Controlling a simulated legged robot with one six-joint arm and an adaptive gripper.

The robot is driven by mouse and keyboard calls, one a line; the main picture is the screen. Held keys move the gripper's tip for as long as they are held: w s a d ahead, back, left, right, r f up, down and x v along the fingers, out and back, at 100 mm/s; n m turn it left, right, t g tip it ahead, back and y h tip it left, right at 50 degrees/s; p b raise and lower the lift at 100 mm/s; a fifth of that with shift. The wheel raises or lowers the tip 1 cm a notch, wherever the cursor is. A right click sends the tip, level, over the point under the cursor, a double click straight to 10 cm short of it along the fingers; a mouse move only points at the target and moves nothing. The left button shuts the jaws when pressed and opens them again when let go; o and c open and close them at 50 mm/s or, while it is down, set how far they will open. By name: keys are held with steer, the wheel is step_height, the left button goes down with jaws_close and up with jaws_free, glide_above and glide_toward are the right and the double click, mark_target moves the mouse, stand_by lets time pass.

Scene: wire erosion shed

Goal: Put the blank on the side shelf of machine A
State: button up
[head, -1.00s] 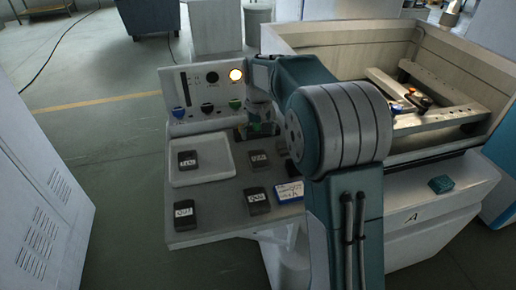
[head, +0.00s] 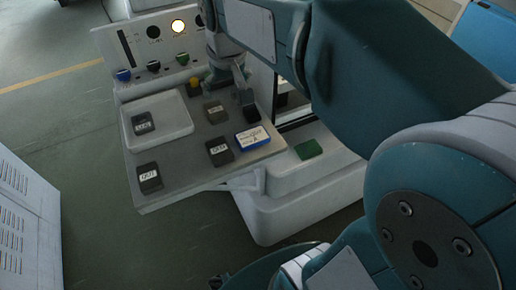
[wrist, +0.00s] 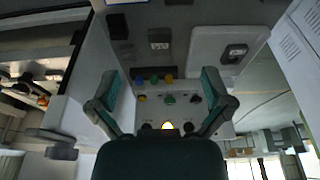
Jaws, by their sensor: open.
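Several dark blanks with white labels lie on the grey side shelf (head: 185,172): one at the front left (head: 149,177), one at the front middle (head: 219,151), one farther back (head: 214,111), and one (head: 143,123) in the white tray (head: 180,140). The labels are too small to read surely. My gripper (wrist: 160,82) is open and empty in the wrist view, above the back of the shelf, facing the control panel. Part of it is hidden in the head view.
The control panel (head: 140,45) with coloured knobs and a lit lamp stands at the back. A green block (head: 309,149) lies on the machine ledge (head: 320,170). A white cabinet (head: 30,215) stands left.

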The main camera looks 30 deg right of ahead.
steer(key=s+f+t, duration=0.1)
steer(key=s+f, duration=0.1)
steer(key=s, duration=0.5)
steer(key=s+f+t, duration=0.1)
steer(key=s, duration=0.7)
steer(key=shift+s+a+f+t, duration=0.15)
steer(key=shift+s+f+t, duration=0.05)
steer(key=shift+f+t, duration=0.2)
steer(key=shift+r, duration=0.1)
